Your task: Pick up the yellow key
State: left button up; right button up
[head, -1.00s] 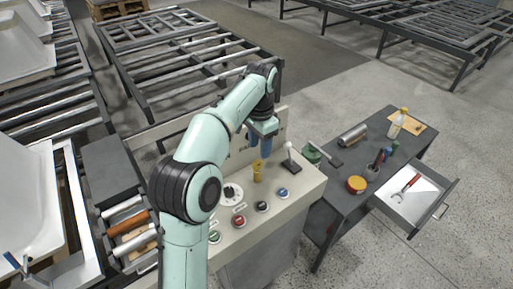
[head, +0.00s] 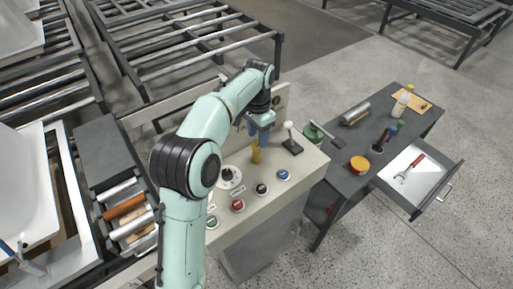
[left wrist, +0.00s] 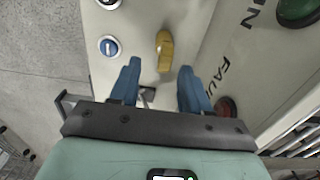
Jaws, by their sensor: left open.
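The yellow key (head: 256,155) stands upright on the beige control panel (head: 228,201), behind the row of coloured knobs. In the left wrist view the yellow key (left wrist: 164,50) shows just ahead of the gap between the blue fingers. My left gripper (head: 259,136) is open and empty, just above and behind the key in the head view. In the left wrist view the two fingers of my left gripper (left wrist: 160,72) are spread apart, one to each side of the key's line. I cannot tell whether a finger touches it. My right gripper is not in view.
A white-topped lever (head: 291,139) stands on the panel right of the key. A blue knob (head: 283,174), a black knob (head: 261,189) and a red knob (head: 237,204) sit in front. A dark table (head: 350,185) with an open drawer (head: 420,188) stands at right.

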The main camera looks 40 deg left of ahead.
aim_at(257, 141)
pick_arm(q)
jog(key=f, duration=0.4)
jog(key=shift+a+f+b, duration=0.3)
jog(key=shift+a+f, duration=0.05)
jog(key=shift+w, duration=0.1)
grip_shut()
jog(key=shift+r, duration=0.1)
